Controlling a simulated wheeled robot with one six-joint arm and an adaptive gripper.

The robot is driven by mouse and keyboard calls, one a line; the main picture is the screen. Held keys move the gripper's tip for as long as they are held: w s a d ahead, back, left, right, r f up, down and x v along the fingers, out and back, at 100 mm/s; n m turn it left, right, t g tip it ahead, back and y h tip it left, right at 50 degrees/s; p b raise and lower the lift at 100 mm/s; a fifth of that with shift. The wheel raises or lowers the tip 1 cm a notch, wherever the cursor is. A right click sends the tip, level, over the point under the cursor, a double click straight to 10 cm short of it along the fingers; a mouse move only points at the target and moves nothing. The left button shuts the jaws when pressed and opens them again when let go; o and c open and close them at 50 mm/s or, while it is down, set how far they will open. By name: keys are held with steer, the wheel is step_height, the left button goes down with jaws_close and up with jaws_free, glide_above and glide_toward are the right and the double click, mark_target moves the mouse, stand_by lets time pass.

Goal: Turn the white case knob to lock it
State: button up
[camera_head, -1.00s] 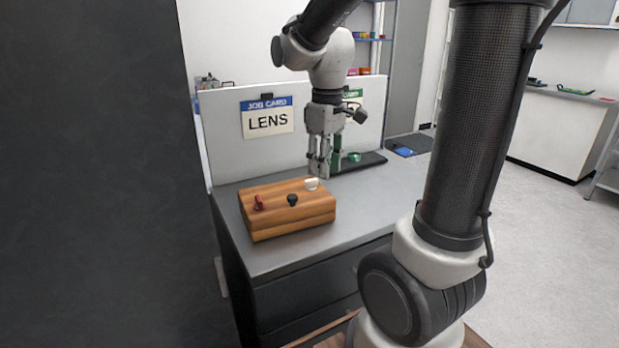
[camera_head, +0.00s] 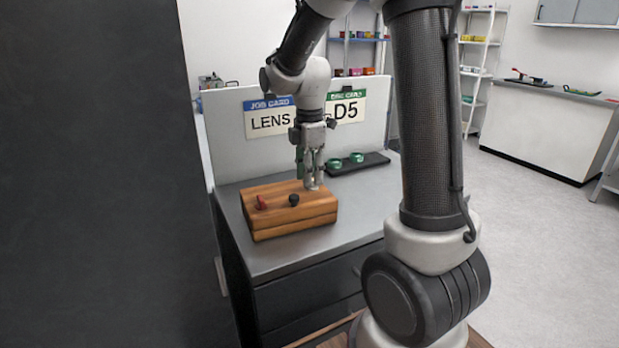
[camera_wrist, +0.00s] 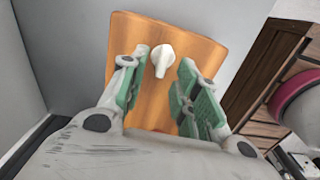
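The wooden case (camera_head: 280,222) sits on the grey bench and carries a red, a black and a white knob on its top. The white knob (camera_wrist: 162,61) shows in the wrist view between my gripper's two green-padded fingers, with a gap on each side. My gripper (camera_wrist: 160,82) is open and points down over the right end of the case. In the head view my gripper (camera_head: 311,185) hides most of the white knob. The red knob (camera_head: 261,202) and the black knob (camera_head: 293,199) stand to the left of it.
A dark tray (camera_head: 375,161) with green rings (camera_head: 357,157) lies behind the case. An upright panel with a LENS card (camera_head: 269,118) and a D5 card (camera_head: 345,107) stands at the bench's back. The bench in front of the case is narrow but clear.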

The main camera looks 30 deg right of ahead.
steer(key=shift+f, duration=0.75)
jaws_close()
